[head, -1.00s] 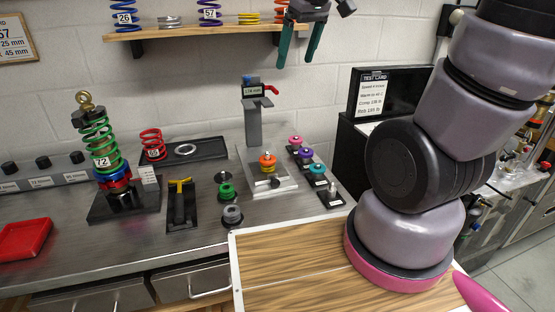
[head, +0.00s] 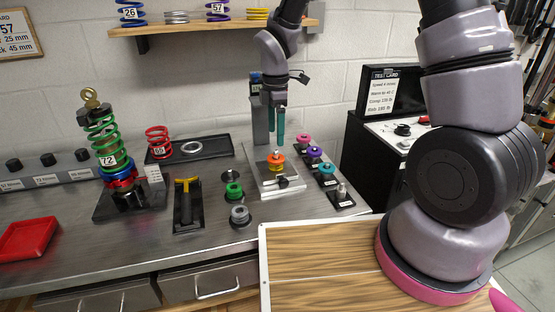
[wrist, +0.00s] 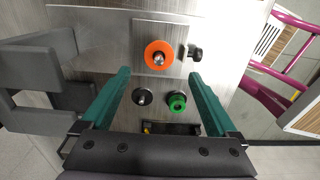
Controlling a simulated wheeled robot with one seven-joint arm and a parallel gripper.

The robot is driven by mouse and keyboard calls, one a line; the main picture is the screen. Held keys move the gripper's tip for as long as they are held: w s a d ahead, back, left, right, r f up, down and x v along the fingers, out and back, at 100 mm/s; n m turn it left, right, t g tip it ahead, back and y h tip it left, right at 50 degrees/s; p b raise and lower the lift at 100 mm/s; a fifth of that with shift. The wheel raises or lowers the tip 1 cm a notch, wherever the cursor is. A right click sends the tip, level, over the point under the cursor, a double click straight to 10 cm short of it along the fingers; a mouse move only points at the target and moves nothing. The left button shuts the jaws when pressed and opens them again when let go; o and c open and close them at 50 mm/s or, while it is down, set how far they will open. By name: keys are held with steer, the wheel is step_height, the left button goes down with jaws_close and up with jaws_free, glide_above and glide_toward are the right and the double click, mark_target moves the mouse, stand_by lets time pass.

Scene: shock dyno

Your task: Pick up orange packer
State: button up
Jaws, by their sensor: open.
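In the wrist view my gripper (wrist: 160,76) is open, and neither finger touches the packer.
A grey upright stand (head: 262,105) rises close behind my gripper. Pink (head: 303,139), purple (head: 314,152) and teal (head: 327,169) packers stand on the right. A green packer (head: 234,190) and a grey one (head: 239,213) are at left front. A spring shelf (head: 190,28) hangs above.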

mark_target(276, 150)
step_height(276, 150, down, 8)
steer(key=shift+w+r, duration=0.1)
steer(key=shift+r, duration=0.15)
steer(key=c, duration=1.4)
steer(key=shift+r, duration=5.05)
